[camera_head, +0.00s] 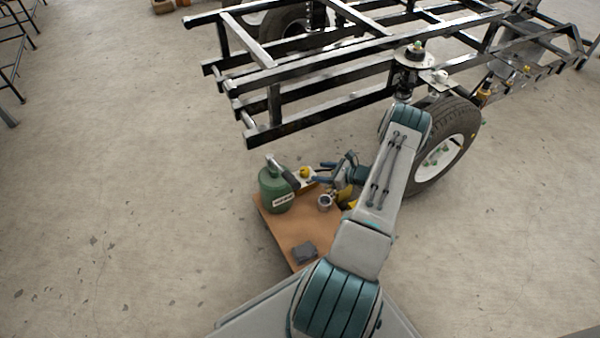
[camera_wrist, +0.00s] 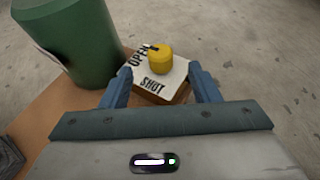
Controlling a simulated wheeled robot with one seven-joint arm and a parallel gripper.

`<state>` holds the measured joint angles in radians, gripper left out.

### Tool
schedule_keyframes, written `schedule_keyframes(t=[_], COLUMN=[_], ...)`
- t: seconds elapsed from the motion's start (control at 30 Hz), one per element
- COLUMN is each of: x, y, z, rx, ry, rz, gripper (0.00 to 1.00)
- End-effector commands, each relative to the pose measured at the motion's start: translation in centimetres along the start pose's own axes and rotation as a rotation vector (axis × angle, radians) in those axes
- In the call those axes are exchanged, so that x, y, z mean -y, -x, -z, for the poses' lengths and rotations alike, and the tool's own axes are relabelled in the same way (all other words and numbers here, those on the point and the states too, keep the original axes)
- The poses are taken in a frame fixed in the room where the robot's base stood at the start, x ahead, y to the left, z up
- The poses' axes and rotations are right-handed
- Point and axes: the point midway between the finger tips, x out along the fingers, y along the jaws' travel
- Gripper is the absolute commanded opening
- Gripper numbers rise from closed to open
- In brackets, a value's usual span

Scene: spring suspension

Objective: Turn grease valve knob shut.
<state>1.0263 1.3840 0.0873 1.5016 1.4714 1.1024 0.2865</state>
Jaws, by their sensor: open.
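The grease valve knob (camera_wrist: 160,60) is yellow and round with a dark mark on its upper left side. It sits on a white plate (camera_wrist: 172,82) lettered OPEN and SHUT; the dark mark is on the OPEN side. The knob also shows small in the head view (camera_head: 305,172). My gripper (camera_wrist: 160,88) is open, with one blue finger to each side of the plate's near part. The knob is ahead of the fingertips, between their lines, and nothing is held. In the head view my gripper (camera_head: 322,173) points left toward the knob.
A green canister (camera_head: 275,190) stands left of the knob on a brown board (camera_head: 284,228). A metal cup (camera_head: 325,202) and a dark grey block (camera_head: 304,252) are also on the board. A wheel (camera_head: 440,150) and black frame (camera_head: 300,75) lie behind and right. Open floor is left.

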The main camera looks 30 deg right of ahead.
Motion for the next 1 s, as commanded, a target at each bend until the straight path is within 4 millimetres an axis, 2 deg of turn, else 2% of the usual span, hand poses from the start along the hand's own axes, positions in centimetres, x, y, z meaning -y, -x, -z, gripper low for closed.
schedule_keyframes(t=[0.03,0.2,0.4,0.6,0.9,0.97,1.0], x=[-0.1,-0.1,0.0,0.0,0.0,0.0,0.0], y=[-1.4,-5.1,-8.4,-9.8,-10.1,-10.1,-10.1], z=[0.4,0.4,0.3,0.1,0.0,0.0,0.0], rx=[0.0,-0.001,-0.001,-0.001,-0.001,-0.001,-0.001], ry=[0.002,0.003,0.003,0.001,0.001,0.001,0.001], rz=[-0.004,-0.003,-0.002,0.0,-0.001,-0.001,-0.001], gripper=[0.56,0.56,0.56,0.56,0.56,0.42,0.31])
